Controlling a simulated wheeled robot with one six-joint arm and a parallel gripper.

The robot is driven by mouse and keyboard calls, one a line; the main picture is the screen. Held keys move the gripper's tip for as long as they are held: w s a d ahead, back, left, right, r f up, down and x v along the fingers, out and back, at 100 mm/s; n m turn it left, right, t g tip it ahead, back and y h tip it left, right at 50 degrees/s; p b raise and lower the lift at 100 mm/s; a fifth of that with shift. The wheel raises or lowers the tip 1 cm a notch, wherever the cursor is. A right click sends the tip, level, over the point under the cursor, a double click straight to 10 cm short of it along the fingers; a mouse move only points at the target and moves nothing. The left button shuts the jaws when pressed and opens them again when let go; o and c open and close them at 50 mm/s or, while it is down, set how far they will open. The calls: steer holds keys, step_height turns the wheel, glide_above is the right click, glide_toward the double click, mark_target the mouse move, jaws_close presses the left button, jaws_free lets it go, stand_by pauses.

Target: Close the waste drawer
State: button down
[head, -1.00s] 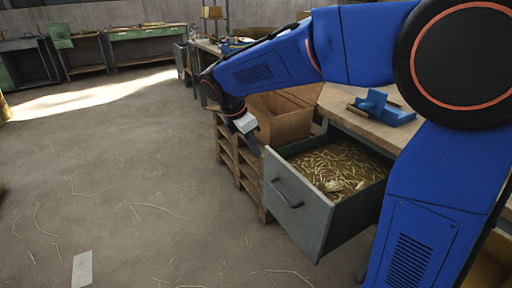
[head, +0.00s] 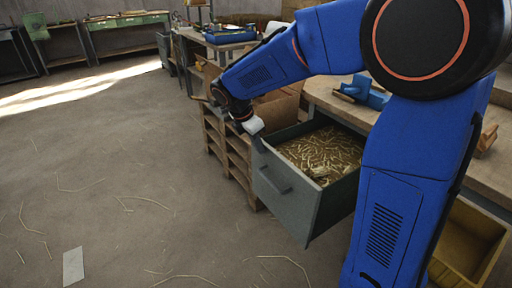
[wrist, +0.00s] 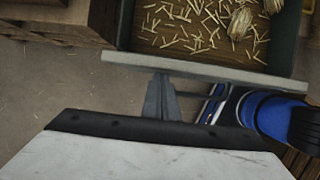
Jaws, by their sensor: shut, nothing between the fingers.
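The waste drawer (head: 288,205) stands pulled out from the bench, with a grey-green front and a dark bar handle (head: 272,180). It holds loose straw bits and pale clumps. My gripper (head: 259,143) is shut and empty at the top left corner of the drawer front. In the wrist view my gripper (wrist: 160,100) points at the top edge of the drawer front (wrist: 215,70), on its outer side. The fingertips look very close to the panel; I cannot tell whether they touch.
A wooden pallet stack (head: 224,150) with a cardboard box (head: 280,108) stands left of the drawer. A blue tool (head: 362,91) lies on the bench (head: 325,92). A yellow bin (head: 468,240) is at lower right.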

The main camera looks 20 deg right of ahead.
steer(key=w+d, duration=0.3)
steer(key=d, duration=0.6)
steer(key=w+d, duration=0.3)
steer(key=d, duration=0.7)
steer(key=w+d, duration=0.3)
steer(key=d, duration=0.7)
steer(key=shift+w+d, duration=0.1)
steer(key=shift+w, duration=0.15)
